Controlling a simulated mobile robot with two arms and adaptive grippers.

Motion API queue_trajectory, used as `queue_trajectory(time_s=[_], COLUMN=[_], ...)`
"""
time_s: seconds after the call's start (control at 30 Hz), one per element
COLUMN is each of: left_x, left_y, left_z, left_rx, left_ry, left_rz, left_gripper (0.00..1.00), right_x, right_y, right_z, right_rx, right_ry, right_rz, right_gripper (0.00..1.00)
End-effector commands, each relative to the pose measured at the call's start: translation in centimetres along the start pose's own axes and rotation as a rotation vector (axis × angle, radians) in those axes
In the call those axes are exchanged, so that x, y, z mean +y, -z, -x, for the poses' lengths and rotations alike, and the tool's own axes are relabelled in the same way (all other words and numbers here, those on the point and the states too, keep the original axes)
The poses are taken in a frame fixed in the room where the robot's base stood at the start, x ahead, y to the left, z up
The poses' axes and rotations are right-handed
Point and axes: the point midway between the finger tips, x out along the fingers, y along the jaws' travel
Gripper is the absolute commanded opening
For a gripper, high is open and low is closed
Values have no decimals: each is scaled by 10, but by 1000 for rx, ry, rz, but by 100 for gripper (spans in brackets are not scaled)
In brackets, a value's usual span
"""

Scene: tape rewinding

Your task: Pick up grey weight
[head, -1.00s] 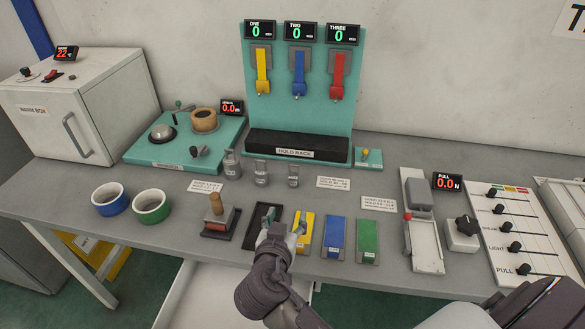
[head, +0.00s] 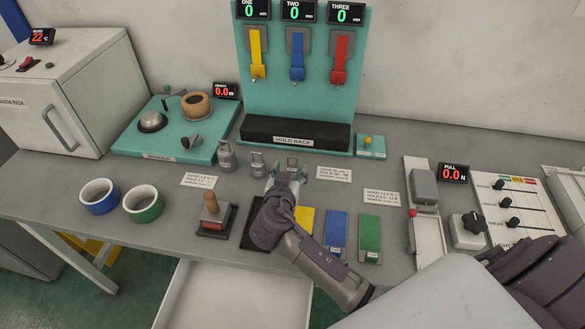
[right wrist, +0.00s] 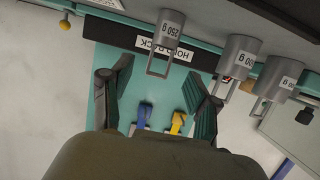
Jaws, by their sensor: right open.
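Three grey weights with loop handles stand in a row on the table: a large one (head: 227,157), a middle one (head: 257,166) and a small one (head: 292,162). My right gripper (head: 286,175) is at the small one and partly covers it in the head view. In the right wrist view, which is upside down, the small weight (right wrist: 169,30) reads 250 g. Its handle lies between the open fingers of my right gripper (right wrist: 158,76), with a gap on both sides. The other two weights (right wrist: 240,57) (right wrist: 281,80) are outside the right-hand finger. My left gripper is out of view.
The black hold rack (head: 297,133) stands behind the weights. White label cards (head: 333,174) lie beside them. A wooden-handled stamp (head: 212,212), a blue block (head: 336,233) and a green block (head: 369,236) are nearer.

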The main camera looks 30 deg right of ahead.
Motion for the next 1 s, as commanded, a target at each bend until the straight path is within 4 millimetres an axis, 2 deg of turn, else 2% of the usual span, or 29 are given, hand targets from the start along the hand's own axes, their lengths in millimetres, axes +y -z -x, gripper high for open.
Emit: queue_trajectory(time_s=[0.2, 0.33, 0.63, 0.67, 1.0], left_x=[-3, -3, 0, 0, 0], left_y=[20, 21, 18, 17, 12], left_z=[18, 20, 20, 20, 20], left_rx=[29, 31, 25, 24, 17], left_ry=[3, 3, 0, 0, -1], left_rz=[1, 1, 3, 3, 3], left_gripper=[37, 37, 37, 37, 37], right_x=[1, 0, 0, 0, 0], right_y=[4, 1, -1, -1, -1], right_z=[-28, -45, -51, -51, -51], right_rx=[3, 1, 0, 0, 0], right_ry=[-3, -1, 1, 1, 1], right_rz=[6, 3, 0, 0, 1], right_gripper=[60, 60, 60, 57, 0])
